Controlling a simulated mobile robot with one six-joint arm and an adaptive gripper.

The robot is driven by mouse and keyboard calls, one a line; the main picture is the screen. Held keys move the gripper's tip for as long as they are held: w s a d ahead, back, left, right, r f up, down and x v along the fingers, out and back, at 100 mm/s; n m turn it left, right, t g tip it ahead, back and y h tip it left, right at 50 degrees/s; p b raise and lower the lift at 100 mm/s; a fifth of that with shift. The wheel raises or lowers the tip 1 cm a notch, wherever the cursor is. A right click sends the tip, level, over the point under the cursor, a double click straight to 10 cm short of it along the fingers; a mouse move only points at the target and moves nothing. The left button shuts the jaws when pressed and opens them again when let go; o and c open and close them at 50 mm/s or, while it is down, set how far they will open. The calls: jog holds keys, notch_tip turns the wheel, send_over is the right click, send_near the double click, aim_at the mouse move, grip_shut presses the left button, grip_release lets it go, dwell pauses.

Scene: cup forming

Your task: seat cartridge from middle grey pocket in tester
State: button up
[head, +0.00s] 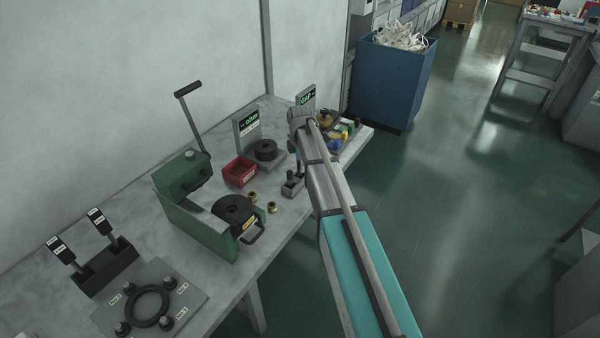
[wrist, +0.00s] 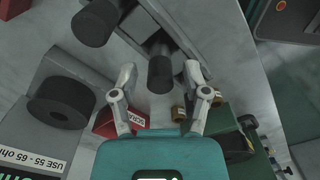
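My gripper (wrist: 161,72) is open in the wrist view, with one finger on each side of a dark upright cylinder (wrist: 160,74). Gaps show between it and both fingers. This cylinder stands at a grey block (wrist: 184,58) with pockets. A second dark cylinder (wrist: 95,22) stands farther left along the block. In the head view the grey block (head: 293,190) is beside the bench's front edge, and my wrist covers much of the gripper. A grey stand with a black round part (head: 265,150) and an ohm sign (head: 247,128) is behind it; this may be the tester.
A red scrap bin (head: 239,171) and brass rings (head: 272,207) lie near the block. A green lever press (head: 195,205) stands left of them. Small coloured parts (head: 345,132) fill the bench's far end. A blue bin (head: 392,80) stands on the floor beyond.

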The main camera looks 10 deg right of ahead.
grip_shut()
jog(key=shift+r, duration=0.1)
notch_tip(320, 180, up, 2)
jog(key=p, duration=0.2)
jog(key=shift+r+p, duration=0.25)
jog(key=shift+p, duration=0.1)
jog(key=s+r+p, duration=1)
jog(key=s, duration=0.4)
jog(key=shift+r, duration=0.15)
dwell(0.4)
